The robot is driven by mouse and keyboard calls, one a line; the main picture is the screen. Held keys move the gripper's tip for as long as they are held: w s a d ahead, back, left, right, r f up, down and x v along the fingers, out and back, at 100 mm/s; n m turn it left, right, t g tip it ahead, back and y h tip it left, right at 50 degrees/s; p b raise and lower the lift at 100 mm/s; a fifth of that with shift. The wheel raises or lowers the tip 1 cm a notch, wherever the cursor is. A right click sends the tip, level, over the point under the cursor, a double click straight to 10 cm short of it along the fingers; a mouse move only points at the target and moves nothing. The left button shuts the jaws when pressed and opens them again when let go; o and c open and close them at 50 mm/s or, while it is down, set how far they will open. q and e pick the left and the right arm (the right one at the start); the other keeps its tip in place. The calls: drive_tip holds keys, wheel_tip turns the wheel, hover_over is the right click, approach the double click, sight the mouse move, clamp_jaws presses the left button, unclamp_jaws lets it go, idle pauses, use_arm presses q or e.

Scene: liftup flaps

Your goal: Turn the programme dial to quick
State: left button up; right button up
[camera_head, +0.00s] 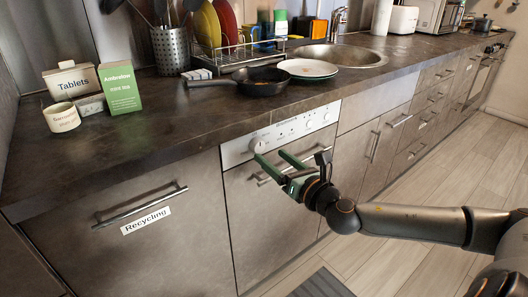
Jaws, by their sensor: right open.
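The dial's setting and the panel's print are too small to read. My left gripper is out of view.
The dishwasher door handle (310,160) runs below the panel, behind my gripper. A drawer with a Recycling label (146,221) is to the left. A black pan (259,82) and plates (308,68) stand on the counter (190,112) above. The floor to the right is mostly free.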

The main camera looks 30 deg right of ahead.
sight(260, 147)
drive_tip(key=shift+w, duration=2.4)
clamp_jaws()
